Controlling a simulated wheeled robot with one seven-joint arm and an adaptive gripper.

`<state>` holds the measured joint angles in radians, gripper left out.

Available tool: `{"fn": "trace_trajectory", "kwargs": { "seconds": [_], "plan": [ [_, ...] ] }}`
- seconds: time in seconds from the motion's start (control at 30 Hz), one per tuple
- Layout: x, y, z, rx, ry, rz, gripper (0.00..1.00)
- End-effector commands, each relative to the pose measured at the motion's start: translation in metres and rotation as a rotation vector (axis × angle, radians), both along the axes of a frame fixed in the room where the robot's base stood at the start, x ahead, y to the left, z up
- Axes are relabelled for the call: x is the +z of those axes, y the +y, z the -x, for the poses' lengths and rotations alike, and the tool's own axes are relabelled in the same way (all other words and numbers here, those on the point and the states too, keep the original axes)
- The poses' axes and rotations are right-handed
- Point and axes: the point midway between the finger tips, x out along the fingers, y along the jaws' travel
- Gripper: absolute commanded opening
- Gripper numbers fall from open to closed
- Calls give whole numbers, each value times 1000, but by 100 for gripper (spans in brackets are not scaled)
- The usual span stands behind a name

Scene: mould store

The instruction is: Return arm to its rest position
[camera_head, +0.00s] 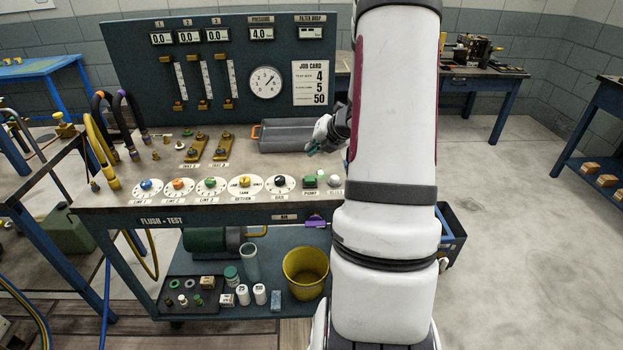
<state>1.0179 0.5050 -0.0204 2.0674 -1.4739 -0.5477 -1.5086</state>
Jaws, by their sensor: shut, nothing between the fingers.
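My white arm rises through the right of centre of the head view and hides part of the bench's right end. My gripper (325,136) shows small at the left edge of the arm, over the right end of the flush-test bench (110,199). It is shut and empty.
The bench carries a row of knobs (210,184), an upright gauge panel (230,45) and curved hoses (98,140) at left. A yellow bucket (306,268) stands on the lower shelf. A dark bin (452,236) is beside the bench. The floor (530,240) at right is clear.

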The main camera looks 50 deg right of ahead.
Motion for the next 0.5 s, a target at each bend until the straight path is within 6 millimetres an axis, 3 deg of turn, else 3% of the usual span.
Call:
{"fn": "trace_trajectory", "kwargs": {
  "seconds": [0.4, 0.5],
  "plan": [
    [0, 0, 0, 1, 0, 1, 0],
    [12, 3, -6, -35, -7, 0, 0]
  ]
}}
